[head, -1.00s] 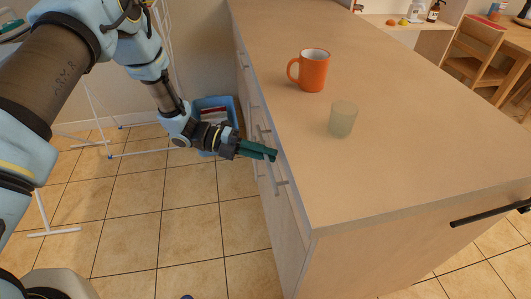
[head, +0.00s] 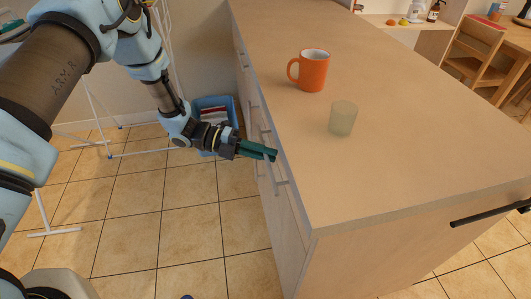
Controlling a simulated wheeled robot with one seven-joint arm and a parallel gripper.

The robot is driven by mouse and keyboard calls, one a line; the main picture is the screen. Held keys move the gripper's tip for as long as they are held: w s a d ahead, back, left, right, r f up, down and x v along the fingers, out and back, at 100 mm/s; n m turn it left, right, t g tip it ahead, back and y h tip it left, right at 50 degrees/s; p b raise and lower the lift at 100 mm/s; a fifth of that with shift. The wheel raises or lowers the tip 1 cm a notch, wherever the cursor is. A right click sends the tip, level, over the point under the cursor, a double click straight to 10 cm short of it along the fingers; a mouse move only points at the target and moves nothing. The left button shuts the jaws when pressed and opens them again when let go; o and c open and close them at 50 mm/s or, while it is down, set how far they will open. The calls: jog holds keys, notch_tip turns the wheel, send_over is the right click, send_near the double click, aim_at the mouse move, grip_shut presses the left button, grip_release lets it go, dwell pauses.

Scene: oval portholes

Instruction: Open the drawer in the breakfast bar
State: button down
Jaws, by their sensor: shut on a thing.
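The breakfast bar (head: 400,150) has a light wood top, and its drawer fronts are on the left side, seen at a steep angle. A grey bar handle (head: 281,183) stands out from the front near the close corner. My gripper (head: 268,153) has dark green fingers and reaches in from the left, against the drawer front just below the counter edge. It is shut on the drawer handle; the fingers cover part of it. I see no clear gap at the drawer front, which looks flush or nearly so.
An orange mug (head: 313,70) and a pale green cup (head: 342,118) stand on the bar top. A blue bin (head: 216,104) sits on the floor behind my gripper, and a white drying rack (head: 92,122) stands at the left. Tiled floor (head: 190,235) left of the bar is clear.

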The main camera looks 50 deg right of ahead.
jog(key=w+a+p, duration=0.1)
jog(key=w+a, duration=0.7)
jog(key=a, duration=0.2)
jog(key=shift+w, duration=0.1)
jog(key=c, duration=1.2)
grip_release()
jog(key=shift+o, duration=0.2)
jog(key=b+v, duration=0.3)
jog(key=v, duration=0.7)
jog(key=shift+w+a, duration=0.15)
jog(key=shift+w, duration=0.2)
jog(key=shift+r, duration=0.2)
